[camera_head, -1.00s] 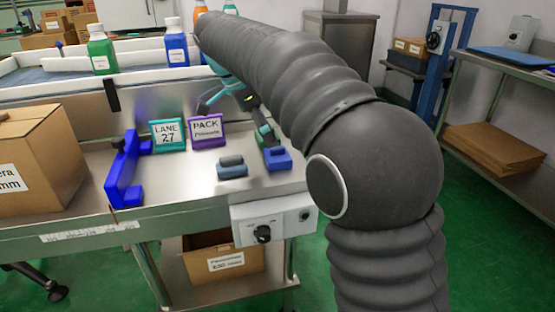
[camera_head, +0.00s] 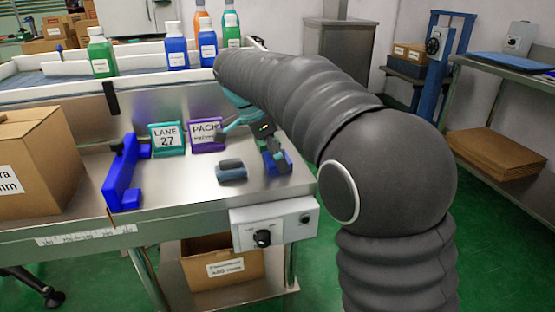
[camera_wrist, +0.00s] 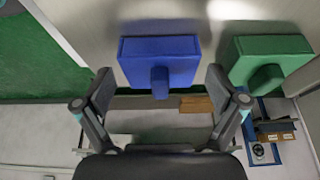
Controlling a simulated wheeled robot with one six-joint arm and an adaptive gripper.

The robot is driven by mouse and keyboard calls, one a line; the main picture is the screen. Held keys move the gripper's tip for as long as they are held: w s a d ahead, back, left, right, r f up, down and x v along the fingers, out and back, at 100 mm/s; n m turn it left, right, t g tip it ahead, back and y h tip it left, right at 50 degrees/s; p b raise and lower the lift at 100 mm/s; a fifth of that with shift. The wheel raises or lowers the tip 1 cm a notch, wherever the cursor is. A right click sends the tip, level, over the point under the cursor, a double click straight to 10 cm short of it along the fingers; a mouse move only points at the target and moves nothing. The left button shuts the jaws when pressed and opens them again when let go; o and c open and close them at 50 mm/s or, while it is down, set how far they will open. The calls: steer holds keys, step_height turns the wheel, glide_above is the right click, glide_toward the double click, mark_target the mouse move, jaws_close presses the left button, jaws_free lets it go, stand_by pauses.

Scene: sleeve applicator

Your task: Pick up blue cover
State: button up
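The blue cover (camera_wrist: 160,62), a flat block with a raised knob, lies on the steel bench. In the wrist view it sits upper middle, between the fingers of my gripper (camera_wrist: 160,82). My gripper is open, one finger on each side of the knob, and holds nothing. In the head view my gripper (camera_head: 271,150) is over the blue cover (camera_head: 268,167) at the bench's right end and partly hides it. I cannot tell if a finger touches it.
A green cover (camera_wrist: 270,58) lies close right in the wrist view. A purple PACK sign (camera_head: 207,136), a teal LANE 27 sign (camera_head: 166,139) and a blue bracket (camera_head: 123,174) stand further left.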

steer(key=c, duration=0.9)
steer(key=shift+r, duration=0.15)
